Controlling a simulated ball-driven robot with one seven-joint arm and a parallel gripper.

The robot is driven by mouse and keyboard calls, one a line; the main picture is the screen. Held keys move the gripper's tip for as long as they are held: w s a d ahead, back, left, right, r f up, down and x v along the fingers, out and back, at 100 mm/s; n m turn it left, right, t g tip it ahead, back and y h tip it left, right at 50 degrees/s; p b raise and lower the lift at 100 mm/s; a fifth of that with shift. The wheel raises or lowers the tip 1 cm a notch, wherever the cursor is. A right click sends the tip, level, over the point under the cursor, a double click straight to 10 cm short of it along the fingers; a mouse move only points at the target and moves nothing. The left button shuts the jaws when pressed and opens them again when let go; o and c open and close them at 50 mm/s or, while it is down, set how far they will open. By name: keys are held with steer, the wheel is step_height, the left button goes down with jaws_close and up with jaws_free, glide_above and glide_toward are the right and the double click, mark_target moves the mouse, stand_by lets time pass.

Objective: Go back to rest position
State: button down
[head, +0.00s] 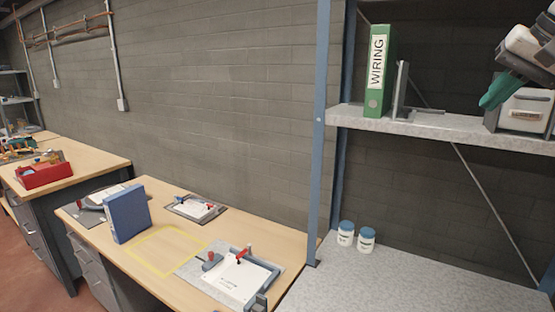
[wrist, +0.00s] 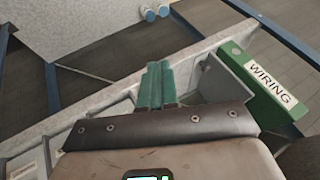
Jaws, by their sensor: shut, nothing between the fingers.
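My gripper (head: 490,97) is at the upper right of the head view, in front of a pale box on the shelf. Its green fingers point down and left. In the wrist view the two green fingers (wrist: 157,84) lie side by side, shut, with nothing between them. A green binder labelled WIRING (head: 378,72) stands upright on the shelf against a grey metal bookend (head: 401,90). The binder also shows in the wrist view (wrist: 268,88), to the right of the fingers and apart from them.
The speckled shelf (head: 440,124) hangs on a blue upright post (head: 322,130). A pale box (head: 524,112) sits on it. Two white jars (head: 366,240) stand below. A wooden bench (head: 160,282) holds a blue binder (head: 127,212), a yellow outlined square and clipboards.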

steer(key=w+a+f+n+y+b, duration=0.1)
steer(key=a+f, duration=0.4)
steer(key=f, duration=0.7)
steer(key=w+a+f+n+y+b, duration=0.15)
steer(key=a+f, duration=0.25)
steer(key=f, duration=0.8)
steer(key=s+a+f+n+g, duration=0.1)
steer(key=s+a+f, duration=0.25)
steer(key=f, duration=0.65)
steer(key=s+a+f, duration=0.3)
steer(key=a+f, duration=0.1)
steer(key=f, duration=0.5)
steer(key=s+a+f+g+h+b, duration=0.1)
steer(key=s+a+f+g+b, duration=0.1)
steer(key=s+f, duration=1.5)
steer(key=s+d+f+n+g+h, duration=0.1)
steer(key=s+d+f, duration=0.1)
steer(key=s, duration=0.7)
steer(key=s+d+f+n+g+h, duration=0.1)
steer(key=s+d+f+h, duration=0.1)
steer(key=s, duration=0.8)
step_height(320, 180, down, 2)
steer(key=shift+s+d+f+n+g+b, duration=0.2)
steer(key=shift+d+f+n+g+b, duration=0.15)
steer(key=shift+d, duration=0.25)
